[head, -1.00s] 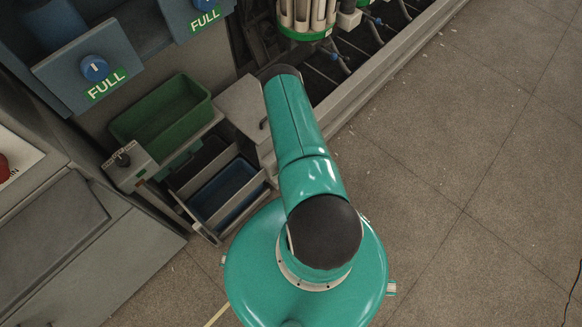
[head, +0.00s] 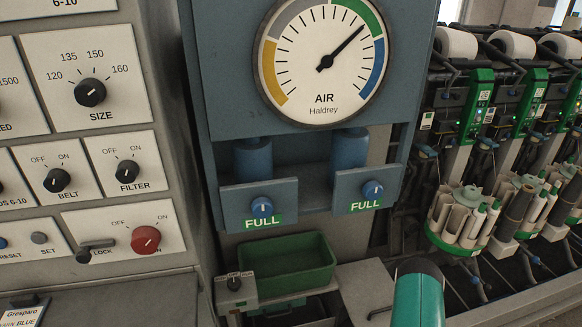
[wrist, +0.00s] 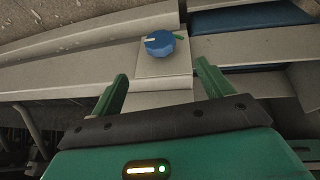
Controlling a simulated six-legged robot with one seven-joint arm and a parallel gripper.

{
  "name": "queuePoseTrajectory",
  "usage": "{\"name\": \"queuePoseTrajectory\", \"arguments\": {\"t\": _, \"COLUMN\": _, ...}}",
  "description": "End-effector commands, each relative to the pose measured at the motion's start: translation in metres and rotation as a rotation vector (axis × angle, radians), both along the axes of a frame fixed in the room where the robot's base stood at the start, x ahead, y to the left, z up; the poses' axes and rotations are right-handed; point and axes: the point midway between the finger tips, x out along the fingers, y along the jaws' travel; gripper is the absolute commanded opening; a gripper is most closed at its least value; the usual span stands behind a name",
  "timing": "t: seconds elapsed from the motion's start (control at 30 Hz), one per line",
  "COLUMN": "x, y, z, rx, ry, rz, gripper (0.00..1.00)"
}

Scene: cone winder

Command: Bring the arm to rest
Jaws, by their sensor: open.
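My gripper (wrist: 160,95) shows in the wrist view with its two green fingers spread apart and nothing between them. A blue knob (wrist: 160,43) on a pale square plate lies just beyond the fingertips, and the fingers appear apart from it. In the head view only a teal part of my arm shows at the bottom right; my gripper is out of that picture.
The head view shows an air gauge (head: 324,62) above two blue knobs (head: 262,207) labelled FULL. A green bin (head: 288,266) sits below. A panel with a red switch (head: 146,239) is at left. Winding units with white cones (head: 456,43) fill the right.

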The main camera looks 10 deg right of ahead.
Motion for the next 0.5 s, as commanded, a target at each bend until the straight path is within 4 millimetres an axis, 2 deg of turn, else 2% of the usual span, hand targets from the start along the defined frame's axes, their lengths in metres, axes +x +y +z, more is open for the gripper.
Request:
{"name": "queuePoseTrajectory", "arguments": {"t": 0.07, "x": 0.009, "y": -0.003, "z": 0.009, "rx": -0.007, "ry": -0.004, "rz": -0.001, "gripper": 0.79}}
{"name": "queuePoseTrajectory", "arguments": {"t": 0.17, "x": 0.031, "y": -0.01, "z": 0.033, "rx": -0.021, "ry": -0.007, "rz": -0.003, "gripper": 0.79}}
{"name": "queuePoseTrajectory", "arguments": {"t": 0.33, "x": 0.08, "y": -0.02, "z": 0.1, "rx": -0.048, "ry": -0.009, "rz": -0.02, "gripper": 0.79}}
{"name": "queuePoseTrajectory", "arguments": {"t": 0.5, "x": 0.121, "y": -0.019, "z": 0.174, "rx": -0.069, "ry": -0.013, "rz": -0.039, "gripper": 0.79}}
